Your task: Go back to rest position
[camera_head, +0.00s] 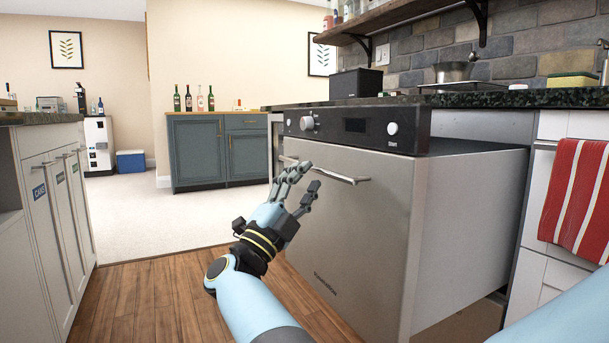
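The fingers overlap the left part of the bar handle (345,179) of a steel dishwasher (350,230). I cannot tell whether they touch it. The dishwasher front stands out from the counter, with its side showing.
Wooden floor (150,300) is clear at the lower left. White cabinets (50,210) stand at the left. A red striped towel (578,195) hangs on the right cabinet. A blue-grey cabinet (205,150) with several bottles stands at the back.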

